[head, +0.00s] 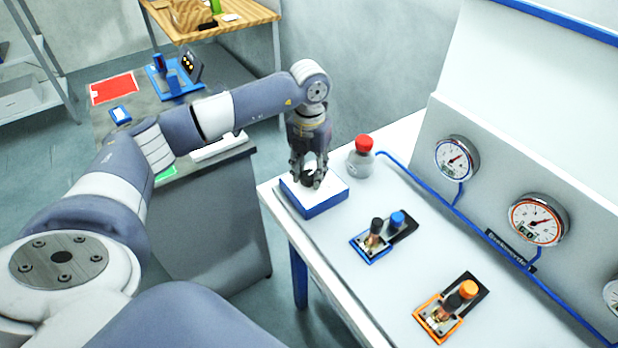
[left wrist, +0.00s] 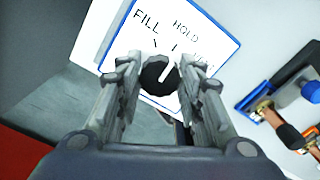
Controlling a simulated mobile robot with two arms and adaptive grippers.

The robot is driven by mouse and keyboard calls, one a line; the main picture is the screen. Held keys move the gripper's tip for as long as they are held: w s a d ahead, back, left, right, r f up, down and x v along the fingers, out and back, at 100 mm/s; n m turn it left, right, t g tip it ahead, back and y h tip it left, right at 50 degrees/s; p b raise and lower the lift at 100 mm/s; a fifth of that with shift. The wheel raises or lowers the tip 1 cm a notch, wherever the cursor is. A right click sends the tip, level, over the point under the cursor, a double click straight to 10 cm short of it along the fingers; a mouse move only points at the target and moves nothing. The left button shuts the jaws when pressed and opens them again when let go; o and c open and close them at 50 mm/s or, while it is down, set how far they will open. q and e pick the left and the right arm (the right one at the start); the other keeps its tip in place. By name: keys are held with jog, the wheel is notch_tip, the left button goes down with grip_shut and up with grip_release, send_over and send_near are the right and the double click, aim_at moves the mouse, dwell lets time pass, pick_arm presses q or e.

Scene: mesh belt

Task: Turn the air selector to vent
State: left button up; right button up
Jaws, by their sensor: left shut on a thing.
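The air selector is a white-topped box with a blue base (head: 325,204) at the near left corner of the white bench. Its face (left wrist: 205,35) reads FILL and HOLD in the left wrist view; a third label at the right is partly hidden by a finger. My left gripper (head: 309,181) points down over the box, shut on the round black knob (left wrist: 156,77), with one finger on either side. The knob's white mark points up and right, roughly toward the HOLD tick; its exact setting is hard to tell. My right gripper is not in view.
A red-capped bottle (head: 361,160) stands just right of the box. A blue-framed valve unit (head: 372,252) and an orange one (head: 434,325) sit farther along the bench (head: 345,262). Round gauges (head: 457,157) line the back panel, with a blue hose below them.

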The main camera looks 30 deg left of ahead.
aim_at(309, 175)
pick_arm(q)
jog(key=m+b, duration=0.3)
jog(key=m, duration=0.2)
jog(key=shift+f+m+b, duration=0.15)
jog(key=shift+m+b, duration=1.2)
jog(key=shift+m, duration=0.95)
jog(key=shift+r, duration=0.2)
jog(key=o, duration=1.1)
jog(key=shift+r, duration=0.1)
notch_tip(309, 175, up, 12)
jog(key=shift+f, duration=0.1)
jog(key=shift+s+f, duration=0.1)
